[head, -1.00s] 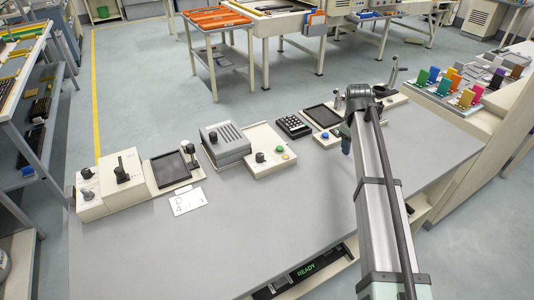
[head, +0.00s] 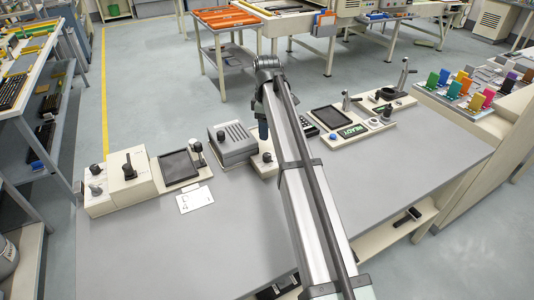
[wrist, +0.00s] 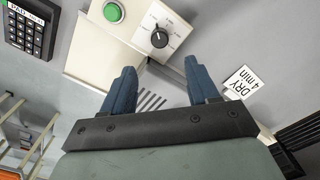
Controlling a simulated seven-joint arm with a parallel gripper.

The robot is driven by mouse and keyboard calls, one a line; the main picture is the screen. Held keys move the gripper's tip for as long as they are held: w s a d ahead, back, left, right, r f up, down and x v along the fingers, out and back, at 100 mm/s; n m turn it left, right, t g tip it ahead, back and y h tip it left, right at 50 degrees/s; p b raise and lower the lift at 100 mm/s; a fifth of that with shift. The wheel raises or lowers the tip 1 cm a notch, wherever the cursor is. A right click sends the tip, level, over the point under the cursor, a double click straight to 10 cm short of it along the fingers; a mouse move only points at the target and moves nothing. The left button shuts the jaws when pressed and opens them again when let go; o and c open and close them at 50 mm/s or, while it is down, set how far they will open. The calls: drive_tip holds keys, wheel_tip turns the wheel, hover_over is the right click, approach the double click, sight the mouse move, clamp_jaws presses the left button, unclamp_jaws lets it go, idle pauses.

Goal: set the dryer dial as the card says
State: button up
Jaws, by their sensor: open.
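The dial (wrist: 159,38) is a black knob with small markings around it on a cream panel in the wrist view. The setting it points to is too small to read. In the head view the dial (head: 267,157) is partly behind my arm. A white card (wrist: 244,82) reads "DRY 4 min" in the wrist view; the card (head: 195,199) lies on the grey table in the head view. My gripper (wrist: 159,64) is open and empty, its two blue fingers spread below the dial in the picture and apart from it. My gripper (head: 263,130) is mostly hidden in the head view.
A green button (wrist: 114,12) sits beside the dial. A grey vented box (head: 232,140) stands left of it. A keypad (wrist: 30,30) is near. The table's front area (head: 190,250) is clear.

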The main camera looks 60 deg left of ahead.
sight(267, 155)
wheel_tip(267, 155, down, 12)
drive_tip(key=shift+r, duration=0.2)
idle(0.4)
drive_tip(key=c, duration=1)
drive_tip(key=shift+c, duration=0.2)
